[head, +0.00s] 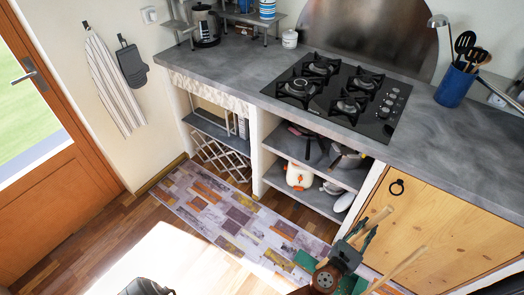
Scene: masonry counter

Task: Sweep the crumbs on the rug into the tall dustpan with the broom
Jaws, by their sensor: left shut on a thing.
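The patterned patchwork rug (235,215) lies on the wood floor along the counter's foot; I cannot make out crumbs on it. My left gripper (352,246) is at the lower right of the head view, over the near end of the rug. Green parts (305,260) show beside the gripper, mostly hidden. My right gripper is not in view.
The grey counter (225,75) with a black gas hob (338,95) runs along the wall. Below are open shelves (335,172) and a wooden cabinet door (440,235), close to the sticks. An orange door (50,205) stands left. Sunlit floor (170,262) is free.

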